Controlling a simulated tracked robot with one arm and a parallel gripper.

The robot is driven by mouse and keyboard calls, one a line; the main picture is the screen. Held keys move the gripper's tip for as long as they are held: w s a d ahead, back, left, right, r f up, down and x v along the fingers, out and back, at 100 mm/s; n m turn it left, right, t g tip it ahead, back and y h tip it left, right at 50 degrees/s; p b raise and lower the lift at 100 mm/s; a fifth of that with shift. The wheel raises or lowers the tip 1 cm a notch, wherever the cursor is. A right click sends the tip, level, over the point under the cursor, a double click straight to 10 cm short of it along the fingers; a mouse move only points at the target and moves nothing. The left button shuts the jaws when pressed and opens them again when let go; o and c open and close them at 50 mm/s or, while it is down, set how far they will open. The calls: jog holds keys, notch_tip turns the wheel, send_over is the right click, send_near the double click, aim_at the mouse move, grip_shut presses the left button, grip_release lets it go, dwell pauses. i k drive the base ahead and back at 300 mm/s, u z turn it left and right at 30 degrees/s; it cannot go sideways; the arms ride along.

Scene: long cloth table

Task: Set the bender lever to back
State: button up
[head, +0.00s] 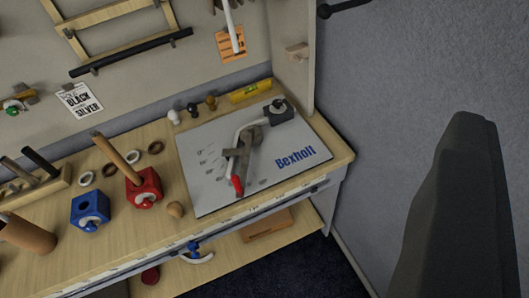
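The bender is a pale grey plate (205,195) lettered "Bexholl" on the wooden bench, with angle marks on its left half. A dark block (283,112) sits at its back right corner. The bender lever (237,139) is a bent white rod that runs left from near this block, then toward the front, ending in a red grip (238,186) near the plate's front edge. A grey-brown cross-shaped piece (244,153) overlaps the rod. A large dark part (455,205), apparently of my gripper, fills the right side, well apart from the lever. Its fingertips cannot be made out.
Left of the plate stand a red block (145,192) with a wooden handle and a blue block (90,212). Several small knobs and a yellow level (250,92) lie behind the plate. An upright side panel (291,45) bounds the bench's right back. A grey wall rises at right.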

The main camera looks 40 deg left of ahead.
aim_at(239, 183)
jog(key=i, duration=0.95)
jog(key=u, duration=1.35)
